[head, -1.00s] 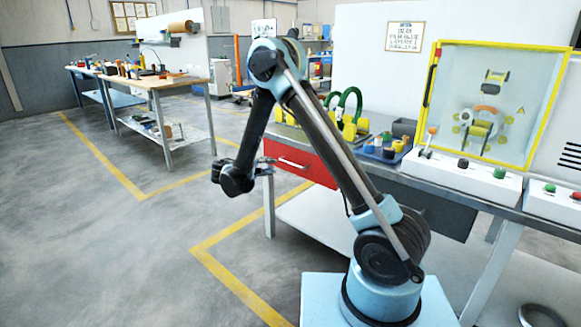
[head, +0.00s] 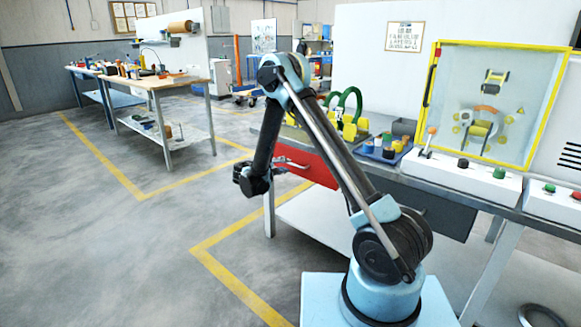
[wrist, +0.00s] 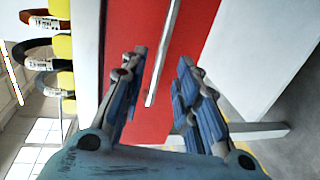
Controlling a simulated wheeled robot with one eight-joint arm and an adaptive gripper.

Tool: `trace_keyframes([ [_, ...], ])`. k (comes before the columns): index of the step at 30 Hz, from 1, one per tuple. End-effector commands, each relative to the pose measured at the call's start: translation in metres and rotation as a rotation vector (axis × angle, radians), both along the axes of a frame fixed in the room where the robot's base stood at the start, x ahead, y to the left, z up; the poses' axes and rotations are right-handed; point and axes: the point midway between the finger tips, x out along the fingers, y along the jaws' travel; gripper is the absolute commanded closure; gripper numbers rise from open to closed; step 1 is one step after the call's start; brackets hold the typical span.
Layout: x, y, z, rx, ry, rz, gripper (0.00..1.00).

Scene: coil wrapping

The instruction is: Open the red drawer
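The red drawer (head: 312,166) is under the left end of the workbench and looks shut. Its red front (wrist: 185,50) fills the middle of the wrist view, with the pale bar handle (wrist: 163,52) running down it. My gripper (wrist: 163,72) is open, its two blue-grey fingers apart. The handle appears between the fingers in that view; I cannot tell whether they touch it. In the head view my gripper (head: 288,166) is close in front of the drawer, and the handle is hard to separate from the fingers.
The workbench (head: 455,190) carries a blue tray (head: 383,150), green coil loops with yellow parts, control boxes (head: 462,172) and a yellow-framed machine (head: 495,105). Open floor (head: 150,240) with yellow lines lies left of the drawer. Another bench (head: 165,85) stands farther back.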

Motion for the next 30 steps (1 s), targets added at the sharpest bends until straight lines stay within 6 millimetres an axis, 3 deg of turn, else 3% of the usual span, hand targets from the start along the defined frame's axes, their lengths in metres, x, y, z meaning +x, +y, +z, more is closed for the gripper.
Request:
trace_keyframes([
  [9, 0.035, -0.027, -0.009, 0.0, 0.0, -0.001, 0.71],
  [23, 0.043, -0.033, -0.011, 0.0, 0.0, 0.0, 0.71],
  [27, 0.043, -0.033, -0.011, 0.0, 0.0, 0.0, 1.0],
  [30, 0.043, -0.033, -0.011, 0.0, 0.0, 0.0, 1.0],
])
